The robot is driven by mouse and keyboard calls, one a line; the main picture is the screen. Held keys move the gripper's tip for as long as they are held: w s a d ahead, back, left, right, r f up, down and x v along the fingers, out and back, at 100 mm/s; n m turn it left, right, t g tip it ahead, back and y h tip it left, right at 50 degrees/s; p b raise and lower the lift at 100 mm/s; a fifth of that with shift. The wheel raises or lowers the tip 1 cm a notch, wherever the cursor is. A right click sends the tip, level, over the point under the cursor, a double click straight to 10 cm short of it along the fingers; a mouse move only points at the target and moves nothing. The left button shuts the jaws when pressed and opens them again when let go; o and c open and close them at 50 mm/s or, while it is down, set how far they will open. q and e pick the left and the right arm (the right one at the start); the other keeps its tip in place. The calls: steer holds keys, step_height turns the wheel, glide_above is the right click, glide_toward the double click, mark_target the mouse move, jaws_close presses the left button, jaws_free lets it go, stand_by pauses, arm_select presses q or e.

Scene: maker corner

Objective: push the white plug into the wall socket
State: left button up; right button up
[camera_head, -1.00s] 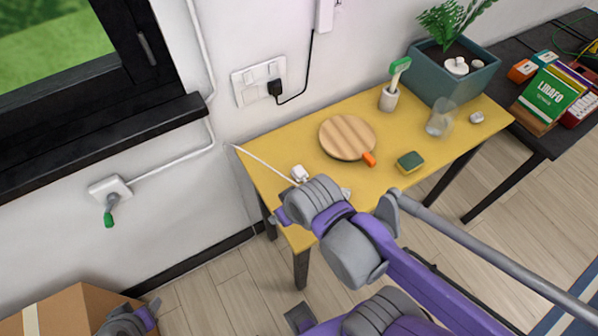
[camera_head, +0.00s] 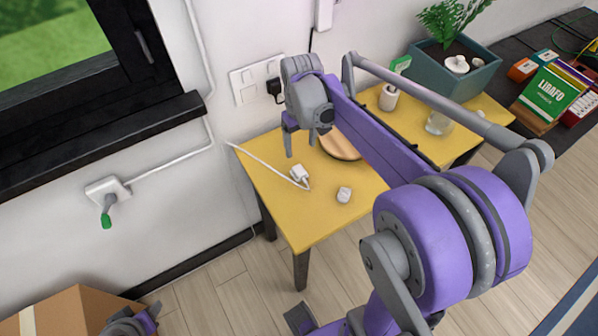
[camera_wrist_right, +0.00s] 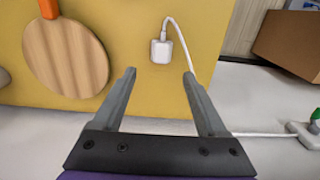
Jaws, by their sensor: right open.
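The white plug (camera_head: 299,174) lies on the yellow table (camera_head: 296,218) near its left end, its white cable running to the table's back left corner. It also shows in the right wrist view (camera_wrist_right: 161,51). The wall socket (camera_head: 245,87) is a white double plate above the table, with a black plug (camera_head: 275,88) in its right part. My right gripper (camera_head: 300,146) is open and empty above the table, between the plug and the wall. In the wrist view the plug lies beyond and between the fingertips (camera_wrist_right: 159,75). Part of my left arm (camera_head: 128,322) shows at the lower left; its jaws are unclear.
A round wooden board (camera_head: 340,145) is partly hidden behind my right arm. A small white object (camera_head: 344,195) lies right of the plug. A teal planter (camera_head: 452,72) stands at the back right. Another outlet (camera_head: 107,190) is on the left wall, above a cardboard box (camera_head: 75,312).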

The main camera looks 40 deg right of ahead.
glide_above(299, 170)
steer(key=shift+s+d+f, duration=0.1)
steer(key=shift+f, duration=2.7)
steer(key=shift+f+b, duration=0.3)
steer(key=shift+f, duration=2.3)
jaws_close()
